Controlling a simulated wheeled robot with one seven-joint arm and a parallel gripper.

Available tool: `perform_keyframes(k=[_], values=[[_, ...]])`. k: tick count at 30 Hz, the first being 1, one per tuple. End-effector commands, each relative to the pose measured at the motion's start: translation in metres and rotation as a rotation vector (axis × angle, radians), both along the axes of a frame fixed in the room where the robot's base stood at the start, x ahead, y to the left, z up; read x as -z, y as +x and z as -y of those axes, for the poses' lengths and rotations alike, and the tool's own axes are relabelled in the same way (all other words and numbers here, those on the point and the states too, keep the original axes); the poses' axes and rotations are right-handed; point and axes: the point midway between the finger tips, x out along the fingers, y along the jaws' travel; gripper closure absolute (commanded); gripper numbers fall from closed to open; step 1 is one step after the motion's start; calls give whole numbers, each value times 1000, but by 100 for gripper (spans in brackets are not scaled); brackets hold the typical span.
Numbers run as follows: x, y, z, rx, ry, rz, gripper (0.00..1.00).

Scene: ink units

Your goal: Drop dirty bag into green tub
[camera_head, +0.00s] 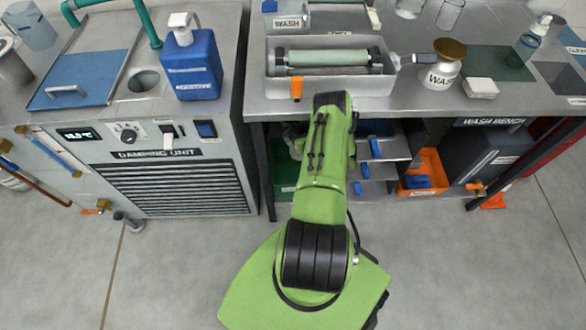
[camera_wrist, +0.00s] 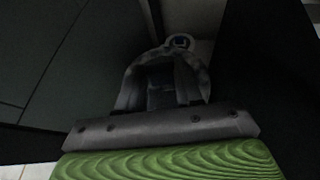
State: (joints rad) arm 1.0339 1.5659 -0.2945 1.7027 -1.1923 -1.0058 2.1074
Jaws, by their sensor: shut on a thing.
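My gripper (camera_wrist: 172,82) shows in the dark wrist view, shut on a greyish, pale-edged thing with a small blue mark, which looks like the dirty bag (camera_wrist: 181,42). Most of the bag is hidden behind the fingers. In the head view my green arm reaches in under the wash bench, and my gripper and the bag are hidden. The green tub (camera_head: 284,172) stands in the shadow under the bench, just left of my arm. Only part of it shows. How the bag sits relative to the tub I cannot tell.
The wash bench (camera_head: 420,95) top is above my forearm, with a sink holding a roller. The damping unit (camera_head: 170,160) stands close on the left. Shelves with blue-handled fronts (camera_head: 375,148) and an orange bin (camera_head: 425,165) are to the right under the bench.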

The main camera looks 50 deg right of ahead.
Motion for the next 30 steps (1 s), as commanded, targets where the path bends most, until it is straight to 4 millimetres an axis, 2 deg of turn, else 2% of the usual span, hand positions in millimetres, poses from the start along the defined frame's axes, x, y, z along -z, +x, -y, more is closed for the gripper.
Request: perform_keyframes(k=[1, 9, 17, 18, 21, 24, 30], values=[[11, 0, -1, -1, 0, 0, 100], [49, 1, -1, -3, -1, -1, 100], [50, 1, 0, -1, -1, 1, 100], [50, 1, 0, -1, -1, 1, 63], [50, 1, 0, -1, -1, 1, 48], [50, 1, 0, -1, -1, 1, 35], [50, 0, 0, -2, 0, 0, 35]])
